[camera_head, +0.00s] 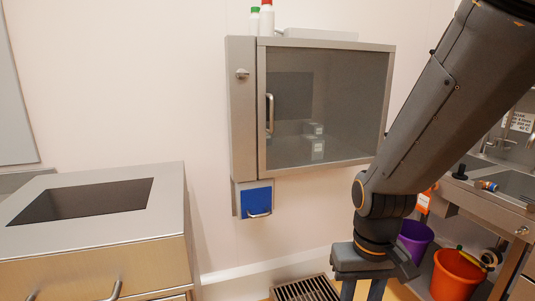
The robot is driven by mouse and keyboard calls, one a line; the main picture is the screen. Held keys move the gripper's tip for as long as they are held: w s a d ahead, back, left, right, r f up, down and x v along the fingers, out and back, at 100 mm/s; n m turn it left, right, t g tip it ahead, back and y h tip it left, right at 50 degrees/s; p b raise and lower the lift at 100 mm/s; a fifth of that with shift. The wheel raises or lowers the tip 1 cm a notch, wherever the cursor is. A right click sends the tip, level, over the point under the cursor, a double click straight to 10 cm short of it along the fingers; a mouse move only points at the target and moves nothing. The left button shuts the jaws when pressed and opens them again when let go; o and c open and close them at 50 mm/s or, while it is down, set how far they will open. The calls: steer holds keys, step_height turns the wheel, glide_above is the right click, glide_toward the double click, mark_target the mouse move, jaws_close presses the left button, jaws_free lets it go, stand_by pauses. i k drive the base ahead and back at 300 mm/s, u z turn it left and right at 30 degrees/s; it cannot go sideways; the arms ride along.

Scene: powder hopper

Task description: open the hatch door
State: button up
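The hatch door (335,90) is a glass-fronted, metal-framed door on a wall-mounted cabinet. It looks shut, and small pale boxes show behind the glass. Its vertical bar handle (269,113) is on the door's left side. My gripper (362,292) points down at the bottom of the view, below and to the right of the door, apart from it. Its two fingers stand apart with nothing seen between them. The fingertips are cut off by the lower edge of the picture.
A metal panel with a knob (242,73) adjoins the door's left side, with a blue flap (257,201) below. A steel counter with an opening (165,221) stands left. Purple (415,238) and orange (457,279) buckets and a sink bench are right. A floor grate (305,289) lies below.

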mark_target(262, 42)
steer(key=z, duration=0.1)
steer(key=k, duration=1)
steer(key=u, duration=0.8)
steer(key=i, duration=1.45)
steer(key=z, duration=0.75)
